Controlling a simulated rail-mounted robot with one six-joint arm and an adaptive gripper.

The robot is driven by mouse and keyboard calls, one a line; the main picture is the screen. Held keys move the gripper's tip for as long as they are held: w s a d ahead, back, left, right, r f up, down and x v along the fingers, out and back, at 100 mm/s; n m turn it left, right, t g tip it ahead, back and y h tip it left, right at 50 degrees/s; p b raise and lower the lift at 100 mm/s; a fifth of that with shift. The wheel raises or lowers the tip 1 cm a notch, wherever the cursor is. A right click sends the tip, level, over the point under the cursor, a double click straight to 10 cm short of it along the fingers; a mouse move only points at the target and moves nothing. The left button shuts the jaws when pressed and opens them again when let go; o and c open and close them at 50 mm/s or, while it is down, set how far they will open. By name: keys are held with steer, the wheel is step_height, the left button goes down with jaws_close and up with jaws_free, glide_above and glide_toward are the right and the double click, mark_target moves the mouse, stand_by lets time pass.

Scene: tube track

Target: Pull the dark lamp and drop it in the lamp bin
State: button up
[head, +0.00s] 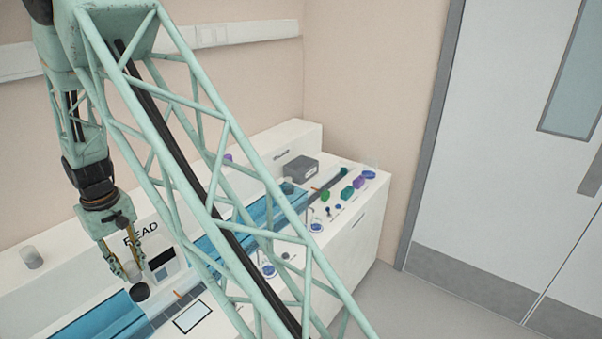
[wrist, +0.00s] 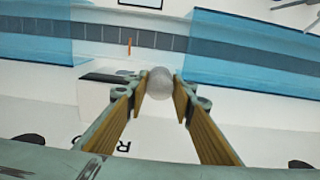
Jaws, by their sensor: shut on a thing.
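My gripper (head: 127,262) points down beside the white station marked "READ". In the wrist view my gripper (wrist: 160,88) is shut on a round, dull grey lamp (wrist: 160,82), which sits between the fingertips. The lamp also shows in the head view as a pale, small shape (head: 133,271) between the fingers. It looks unlit. I cannot make out which container is the lamp bin.
A clear cup (head: 31,258) stands on the white ledge at left. Blue-covered track (head: 105,318) runs along the bench. My lattice arm hides the middle of the bench.

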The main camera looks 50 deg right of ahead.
steer(key=w+r+m, duration=0.3)
steer(key=r, duration=1.1)
steer(key=shift+w, duration=0.25)
